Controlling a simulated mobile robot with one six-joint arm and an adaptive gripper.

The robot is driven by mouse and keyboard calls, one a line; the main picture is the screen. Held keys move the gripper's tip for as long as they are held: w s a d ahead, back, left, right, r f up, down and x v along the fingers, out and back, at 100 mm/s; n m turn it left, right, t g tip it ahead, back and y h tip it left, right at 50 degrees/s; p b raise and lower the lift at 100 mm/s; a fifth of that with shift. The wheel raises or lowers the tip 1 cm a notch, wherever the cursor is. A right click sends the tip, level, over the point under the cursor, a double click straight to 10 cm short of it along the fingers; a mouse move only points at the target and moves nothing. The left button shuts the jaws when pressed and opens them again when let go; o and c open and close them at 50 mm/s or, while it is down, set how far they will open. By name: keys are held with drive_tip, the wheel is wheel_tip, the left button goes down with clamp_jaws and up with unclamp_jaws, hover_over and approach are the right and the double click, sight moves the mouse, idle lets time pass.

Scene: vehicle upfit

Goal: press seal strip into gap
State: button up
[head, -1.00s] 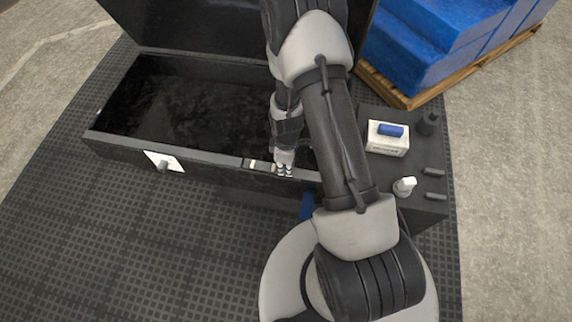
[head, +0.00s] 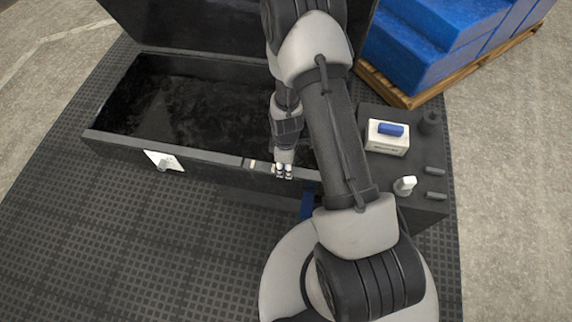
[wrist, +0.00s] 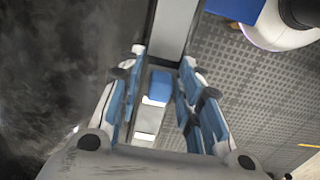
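My gripper (head: 284,172) is at the front rim of the black box (head: 215,170), pointing down over it. In the wrist view its two blue-padded fingers (wrist: 163,58) stand apart, one on each side of the grey rim (wrist: 173,28). A short blue piece with a pale end (wrist: 159,84) shows on the rim line between the fingers. I cannot tell whether it is the seal strip or whether the pads touch it. A dark section with pale marks (head: 257,163) lies on the rim just left of my gripper; it may be the gap.
A white plate with a knob (head: 163,161) is on the box front. A dark side table (head: 412,172) at right holds a white box with a blue block (head: 387,138) and a white-topped item (head: 404,186). Blue stacks (head: 425,50) stand on a pallet behind.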

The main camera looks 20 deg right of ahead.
drive_tip(key=shift+o, duration=0.6)
drive_tip(key=shift+w+r, duration=0.1)
drive_tip(key=shift+r, duration=0.3)
wheel_tip(320, 180, up, 11)
drive_tip(key=shift+r, duration=0.1)
